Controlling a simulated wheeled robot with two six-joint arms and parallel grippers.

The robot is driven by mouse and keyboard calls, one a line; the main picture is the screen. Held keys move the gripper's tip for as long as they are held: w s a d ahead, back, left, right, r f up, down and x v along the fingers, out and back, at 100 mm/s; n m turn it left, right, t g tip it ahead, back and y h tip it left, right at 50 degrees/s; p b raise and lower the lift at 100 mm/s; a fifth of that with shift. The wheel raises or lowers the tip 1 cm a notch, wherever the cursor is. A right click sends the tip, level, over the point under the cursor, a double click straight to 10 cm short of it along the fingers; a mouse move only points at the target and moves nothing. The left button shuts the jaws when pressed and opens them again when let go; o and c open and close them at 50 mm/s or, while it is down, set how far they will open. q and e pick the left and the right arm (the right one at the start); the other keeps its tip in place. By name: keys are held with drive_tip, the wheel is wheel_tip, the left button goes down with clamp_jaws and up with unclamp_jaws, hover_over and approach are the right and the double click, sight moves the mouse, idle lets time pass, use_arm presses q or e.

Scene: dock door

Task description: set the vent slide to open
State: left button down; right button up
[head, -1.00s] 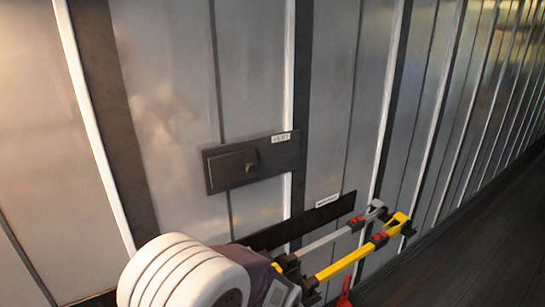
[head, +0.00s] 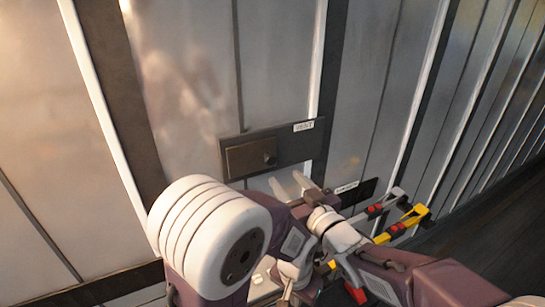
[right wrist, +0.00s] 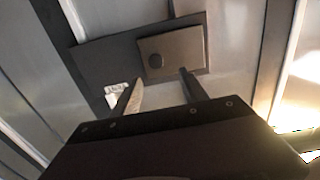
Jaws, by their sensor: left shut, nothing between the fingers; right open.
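The vent slide is a brown cover (head: 248,158) with a round knob (head: 270,158) at its right end. It sits in the left part of a dark plate (head: 290,141) on the wall. A white vent label (head: 303,126) is at the plate's top right. The right wrist view shows the cover (right wrist: 183,50), knob (right wrist: 155,61) and plate (right wrist: 100,60) turned about half round. My right gripper (head: 291,184) is open and empty, its fingers (right wrist: 160,88) close to the plate and apart from the knob. My left gripper is low among the arm links, mostly hidden.
A grey handle (head: 385,203) and a yellow handle (head: 409,222), both with red parts, stick out lower right of the vent. A dark strip (head: 367,188) with a label is behind them. Ribbed metal wall surrounds the vent; the wall above it is clear.

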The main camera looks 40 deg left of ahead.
sight(272, 160)
drive_tip(key=p+x, duration=0.5)
drive_tip(key=x, duration=0.3)
drive_tip(key=shift+w+a, duration=0.1)
drive_tip(key=shift+w, duration=0.2)
drive_tip(key=shift+w+a, duration=0.25)
drive_tip(key=shift+w, duration=0.05)
drive_tip(key=shift+d+f, duration=0.1)
clamp_jaws()
idle(0.7)
